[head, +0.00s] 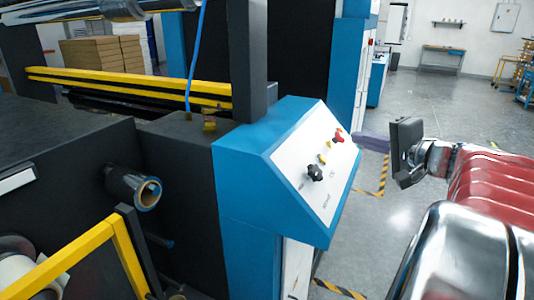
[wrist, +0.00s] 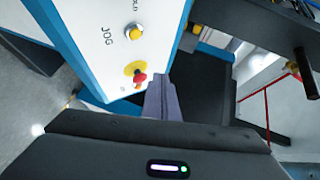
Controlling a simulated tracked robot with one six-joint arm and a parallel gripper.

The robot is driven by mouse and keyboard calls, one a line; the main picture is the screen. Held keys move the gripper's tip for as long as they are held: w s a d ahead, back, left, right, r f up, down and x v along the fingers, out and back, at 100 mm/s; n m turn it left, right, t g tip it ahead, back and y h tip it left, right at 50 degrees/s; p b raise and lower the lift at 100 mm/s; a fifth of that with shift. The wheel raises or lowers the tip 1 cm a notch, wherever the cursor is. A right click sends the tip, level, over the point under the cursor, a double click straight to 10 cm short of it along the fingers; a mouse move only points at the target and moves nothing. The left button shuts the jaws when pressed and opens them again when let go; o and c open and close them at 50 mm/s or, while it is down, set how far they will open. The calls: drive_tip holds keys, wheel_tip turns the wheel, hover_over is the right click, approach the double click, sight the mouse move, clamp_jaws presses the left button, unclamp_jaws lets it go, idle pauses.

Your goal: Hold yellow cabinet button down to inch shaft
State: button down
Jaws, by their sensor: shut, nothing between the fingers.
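The yellow button (head: 322,159) sits on the sloped white panel (head: 317,190) of the blue cabinet (head: 245,165). In the wrist view the yellow button (wrist: 134,31) has a metal collar, with JOG printed beside it. A red mushroom button (head: 338,136) on a yellow plate is farther along the panel; it also shows in the wrist view (wrist: 139,79). My gripper (head: 360,140) is shut and empty, its grey fingers pointing at the panel. In the wrist view the fingertips (wrist: 162,80) appear just right of the red button, apart from the yellow one. Contact cannot be told.
A black knob (head: 314,173) is on the panel's near part. A dark machine with yellow rails (head: 130,87) stands to the left. A yellow guard frame (head: 80,258) is at the lower left. Open grey floor (head: 430,110) lies behind and right of the cabinet.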

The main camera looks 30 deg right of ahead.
sight(323, 159)
drive_tip(key=shift+w+a+f, duration=0.55)
drive_tip(key=shift+w+f, duration=0.15)
drive_tip(key=shift+f, duration=0.2)
drive_tip(key=shift+w+a+f, duration=0.55)
drive_tip(key=shift+w+f, duration=0.2)
drive_tip(key=shift+f, duration=0.15)
drive_tip(key=shift+w+a+f, duration=0.55)
drive_tip(key=shift+w+f, duration=0.15)
drive_tip(key=shift+f, duration=0.2)
drive_tip(key=shift+w, duration=0.1)
drive_tip(key=shift+w+a+f, duration=0.2)
drive_tip(key=shift+f, duration=0.05)
